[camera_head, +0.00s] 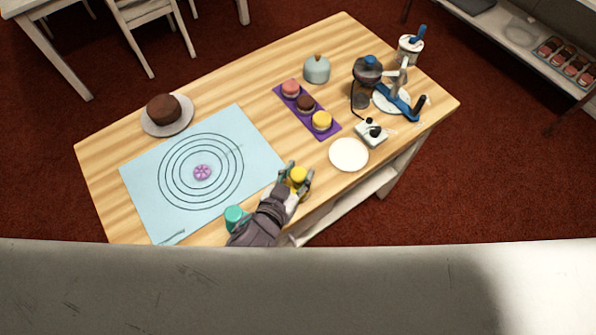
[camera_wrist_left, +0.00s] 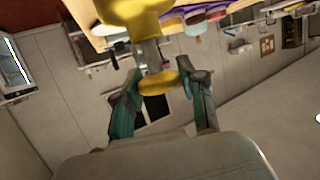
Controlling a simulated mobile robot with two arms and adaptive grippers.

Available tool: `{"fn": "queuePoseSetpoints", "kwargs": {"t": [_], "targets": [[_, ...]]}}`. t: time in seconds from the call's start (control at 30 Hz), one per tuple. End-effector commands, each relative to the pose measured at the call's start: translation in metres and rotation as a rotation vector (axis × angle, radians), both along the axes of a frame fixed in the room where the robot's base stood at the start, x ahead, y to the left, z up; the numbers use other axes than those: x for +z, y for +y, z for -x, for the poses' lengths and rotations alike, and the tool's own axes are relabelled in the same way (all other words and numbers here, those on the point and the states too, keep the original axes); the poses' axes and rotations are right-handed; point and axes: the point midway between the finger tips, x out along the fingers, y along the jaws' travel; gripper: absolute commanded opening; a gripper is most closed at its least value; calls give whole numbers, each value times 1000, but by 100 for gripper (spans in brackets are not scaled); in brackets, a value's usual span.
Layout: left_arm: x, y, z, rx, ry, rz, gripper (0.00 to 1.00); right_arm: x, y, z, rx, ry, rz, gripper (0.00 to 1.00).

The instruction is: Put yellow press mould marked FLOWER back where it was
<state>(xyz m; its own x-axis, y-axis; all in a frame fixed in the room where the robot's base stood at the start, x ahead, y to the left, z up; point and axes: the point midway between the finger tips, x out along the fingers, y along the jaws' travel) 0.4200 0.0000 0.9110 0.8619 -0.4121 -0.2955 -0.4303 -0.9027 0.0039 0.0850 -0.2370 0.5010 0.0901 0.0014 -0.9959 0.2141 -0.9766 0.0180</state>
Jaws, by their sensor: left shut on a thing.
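My left gripper (camera_head: 297,180) is shut on a yellow press mould (camera_head: 298,175), near the table's front edge and just right of the blue mat. In the left wrist view the yellow mould (camera_wrist_left: 158,84) shows a wide yellow body at the top, a grey stem and a yellow disc between my fingers (camera_wrist_left: 162,98). No FLOWER mark can be read. I cannot tell whether the mould touches the table. A teal piece (camera_head: 235,215), perhaps another mould, stands by the mat's front edge, partly hidden by my left arm. My right gripper is not in view.
The blue mat (camera_head: 135,180) with printed rings bears a pink flower-shaped piece (camera_head: 202,172). A chocolate cake (camera_head: 164,108), purple tray (camera_head: 316,115) with small cakes, white plate (camera_head: 348,154), scale (camera_head: 371,134) and blue-grey stand (camera_head: 403,102) occupy the table.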

Motion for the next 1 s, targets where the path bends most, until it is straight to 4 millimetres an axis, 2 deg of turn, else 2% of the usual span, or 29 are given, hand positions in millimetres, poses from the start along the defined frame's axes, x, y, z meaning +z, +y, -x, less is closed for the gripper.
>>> {"fn": "queuePoseSetpoints", "kwargs": {"t": [0.03,0.07,0.2,0.57,0.77,1.0], "targets": [[-3,0,0,0,0,1,0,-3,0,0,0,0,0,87],[-2,0,0,0,1,0,46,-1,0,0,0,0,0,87],[-2,0,0,0,1,0,66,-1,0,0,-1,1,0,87],[3,0,1,0,0,-1,66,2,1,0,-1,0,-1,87],[8,14,30,-1,3,-1,66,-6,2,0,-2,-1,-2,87],[23,35,75,1,4,0,66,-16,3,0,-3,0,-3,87]]}}
